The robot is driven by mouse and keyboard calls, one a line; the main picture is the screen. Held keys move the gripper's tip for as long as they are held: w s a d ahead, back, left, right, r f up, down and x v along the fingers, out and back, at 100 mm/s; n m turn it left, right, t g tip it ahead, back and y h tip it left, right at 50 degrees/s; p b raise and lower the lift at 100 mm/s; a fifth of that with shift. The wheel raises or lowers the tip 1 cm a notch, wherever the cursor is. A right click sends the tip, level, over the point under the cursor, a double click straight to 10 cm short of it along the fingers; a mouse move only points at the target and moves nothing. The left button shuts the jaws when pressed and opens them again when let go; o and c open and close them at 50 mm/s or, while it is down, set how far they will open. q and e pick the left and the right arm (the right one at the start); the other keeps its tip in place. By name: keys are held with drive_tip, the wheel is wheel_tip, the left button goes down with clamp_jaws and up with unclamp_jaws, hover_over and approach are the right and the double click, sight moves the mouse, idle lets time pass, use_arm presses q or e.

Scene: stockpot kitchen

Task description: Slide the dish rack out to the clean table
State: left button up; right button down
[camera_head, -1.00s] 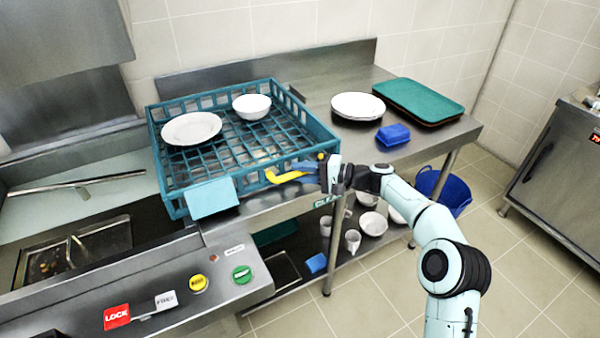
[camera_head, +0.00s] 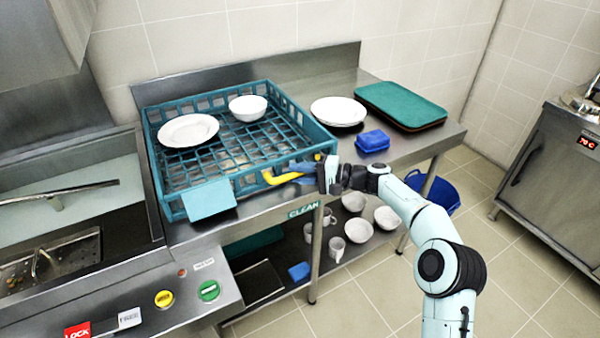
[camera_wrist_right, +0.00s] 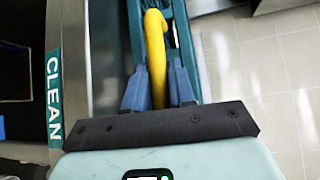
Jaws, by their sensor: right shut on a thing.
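The teal dish rack (camera_head: 165,182) sits on the steel clean table (camera_head: 350,75), with its left end near the machine side. It holds a white plate (camera_head: 188,130) and a white bowl (camera_head: 248,108). My right gripper (camera_head: 299,170) is shut on the yellow handle (camera_head: 277,178) at the rack's front right. The right wrist view shows the handle (camera_wrist_right: 155,45) between the blue fingers.
White plates (camera_head: 338,111), a blue folded cloth-like item (camera_head: 372,141) and teal trays (camera_head: 402,103) stand right of the rack, with a narrow gap between. Bowls and mugs (camera_head: 353,230) sit on the lower shelf. A blue tub (camera_head: 437,192) is on the floor.

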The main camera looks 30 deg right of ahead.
drive_tip(key=shift+d, duration=0.3)
drive_tip(key=c, duration=1)
unclamp_jaws()
drive_tip(key=shift+d, duration=0.1)
drive_tip(key=shift+c, duration=0.2)
drive_tip(key=v, duration=1.3)
drive_tip(key=shift+s+p, duration=0.2)
drive_tip(key=shift+p, duration=0.1)
